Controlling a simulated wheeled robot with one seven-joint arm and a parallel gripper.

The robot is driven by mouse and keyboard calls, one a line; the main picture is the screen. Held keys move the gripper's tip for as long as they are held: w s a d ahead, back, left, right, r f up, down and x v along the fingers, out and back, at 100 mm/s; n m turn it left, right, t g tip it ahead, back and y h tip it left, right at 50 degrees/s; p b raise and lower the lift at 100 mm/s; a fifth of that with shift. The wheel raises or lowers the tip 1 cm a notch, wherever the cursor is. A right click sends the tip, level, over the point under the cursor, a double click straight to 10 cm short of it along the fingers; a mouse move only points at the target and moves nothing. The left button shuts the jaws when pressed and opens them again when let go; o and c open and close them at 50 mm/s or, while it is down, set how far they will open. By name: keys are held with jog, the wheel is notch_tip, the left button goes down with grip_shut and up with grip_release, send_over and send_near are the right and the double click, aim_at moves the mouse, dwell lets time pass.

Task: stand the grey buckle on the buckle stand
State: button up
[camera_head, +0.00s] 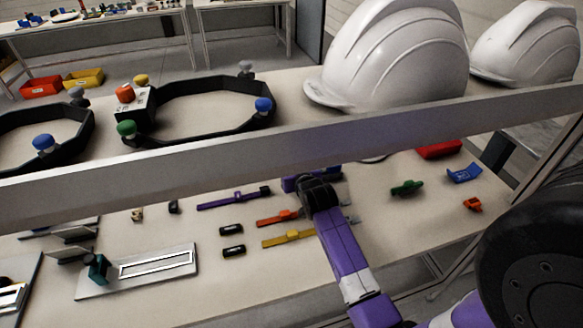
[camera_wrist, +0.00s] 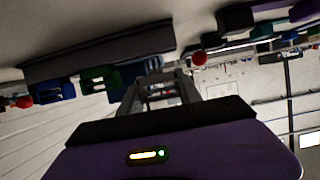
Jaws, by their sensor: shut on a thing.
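My gripper (camera_wrist: 162,82) shows in the wrist view with its two fingers closed around a small greyish piece, which I take to be the grey buckle (camera_wrist: 160,91). The buckle is dim and mostly hidden between the fingers. In the head view my purple arm reaches over the table, and its black wrist (camera_head: 318,193) hides the fingertips and the held piece. A pale flat plate (camera_head: 108,284) with a dark teal upright piece (camera_head: 97,266) and a white-framed strip lies at the lower left. I cannot tell for sure whether it is the buckle stand.
A long grey beam (camera_head: 200,165) crosses above the table. Purple (camera_head: 233,198), orange (camera_head: 277,218) and yellow (camera_head: 288,238) straps lie left of my arm. Green (camera_head: 407,188), blue (camera_head: 464,173) and small orange (camera_head: 472,205) parts lie right. White helmets (camera_head: 390,60) stand on the upper shelf.

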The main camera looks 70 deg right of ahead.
jog(key=shift+f+b, duration=0.75)
jog(key=shift+f, duration=0.35)
jog(key=o, duration=1.4)
jog(key=v, duration=0.7)
jog(key=shift+s+a+r, duration=0.15)
jog(key=shift+a, duration=0.1)
